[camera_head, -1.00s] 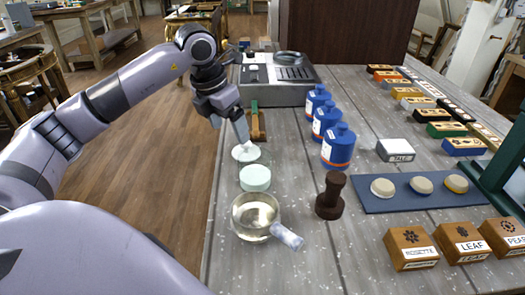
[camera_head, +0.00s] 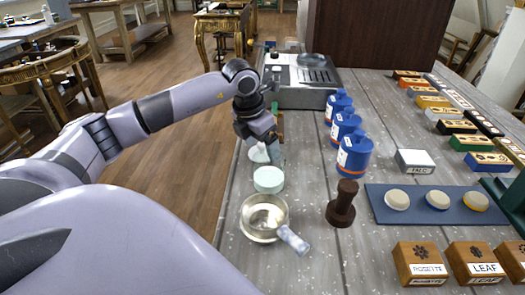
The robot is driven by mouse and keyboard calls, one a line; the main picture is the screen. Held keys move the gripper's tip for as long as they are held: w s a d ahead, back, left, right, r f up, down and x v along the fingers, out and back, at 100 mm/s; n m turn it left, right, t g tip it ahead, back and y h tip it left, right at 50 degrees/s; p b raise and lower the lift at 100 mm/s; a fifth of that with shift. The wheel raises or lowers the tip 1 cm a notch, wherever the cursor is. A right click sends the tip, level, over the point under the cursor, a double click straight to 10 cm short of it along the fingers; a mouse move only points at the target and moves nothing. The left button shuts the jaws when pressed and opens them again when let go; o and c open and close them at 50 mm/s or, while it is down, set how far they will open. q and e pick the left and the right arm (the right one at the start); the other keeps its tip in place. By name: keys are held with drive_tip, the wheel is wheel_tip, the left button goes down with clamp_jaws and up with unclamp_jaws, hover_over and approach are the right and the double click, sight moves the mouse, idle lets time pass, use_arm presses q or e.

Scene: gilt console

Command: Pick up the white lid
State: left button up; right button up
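The white lid (camera_head: 257,154) lies on the grey wooden table near its left edge, just behind a pale mint-coloured round jar (camera_head: 268,180). Its right side is partly hidden by my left gripper. My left gripper (camera_head: 277,155) points down beside the lid's right side, close to the back of the jar. I cannot tell whether it touches either one. The gap between its fingers is not visible, and nothing is seen held in it. My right gripper is out of view.
A glass cup (camera_head: 262,218) with a pale handle stands in front of the jar. A dark brown stamp (camera_head: 342,204) and several blue bottles (camera_head: 354,156) stand to the right. A metal box (camera_head: 303,92) is behind. Labelled wooden blocks (camera_head: 420,263) line the front right.

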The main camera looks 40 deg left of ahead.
use_arm(q)
drive_tip(key=c, duration=0.8)
